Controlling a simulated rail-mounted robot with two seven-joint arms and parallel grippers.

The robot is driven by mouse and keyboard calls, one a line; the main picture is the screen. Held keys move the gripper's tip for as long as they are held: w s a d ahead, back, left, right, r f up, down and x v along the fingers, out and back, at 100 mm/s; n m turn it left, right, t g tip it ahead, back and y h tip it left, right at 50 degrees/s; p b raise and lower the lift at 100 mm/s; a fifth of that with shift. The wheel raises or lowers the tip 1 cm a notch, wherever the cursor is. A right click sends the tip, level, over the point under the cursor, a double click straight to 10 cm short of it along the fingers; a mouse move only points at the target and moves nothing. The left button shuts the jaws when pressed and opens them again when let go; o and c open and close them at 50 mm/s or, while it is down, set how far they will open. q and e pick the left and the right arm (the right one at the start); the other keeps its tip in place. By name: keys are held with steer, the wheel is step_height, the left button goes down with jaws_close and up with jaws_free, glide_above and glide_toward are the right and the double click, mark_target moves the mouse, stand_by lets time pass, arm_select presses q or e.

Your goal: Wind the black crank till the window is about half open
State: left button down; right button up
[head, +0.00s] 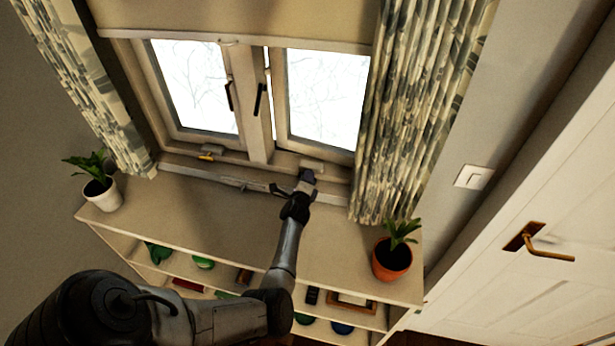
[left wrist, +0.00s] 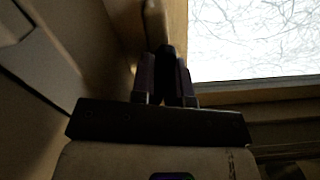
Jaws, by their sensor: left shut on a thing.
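The window has a left sash (head: 237,127) and a right sash (head: 279,100), with bare branches outside; I cannot tell how far either stands open. My left gripper (head: 306,176) is at the sill below the right sash, beside a small pale housing (head: 313,166). In the left wrist view, the left gripper's fingers (left wrist: 164,85) are closed around a dark piece (left wrist: 166,58), which looks like the black crank. The fingers hide most of the crank, and its angle is unclear. My right gripper is in neither view.
A shelf unit (head: 190,215) stands below the window, with a white-potted plant (head: 102,193) at left and an orange-potted plant (head: 391,259) at right. Curtains (head: 415,110) hang on both sides. Black handles (head: 260,100) and a brass latch (head: 208,155) are on the window.

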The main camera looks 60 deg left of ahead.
arm_select(q)
steer(key=shift+n+p, duration=0.35)
steer(key=shift+n, duration=1.25)
steer(key=c, duration=1.1)
jaws_free()
steer(key=p+v, duration=0.1)
steer(key=v, duration=1.2)
steer(key=shift+p, duration=0.35)
steer(key=shift+s+d, duration=0.3)
steer(key=shift+d, duration=0.05)
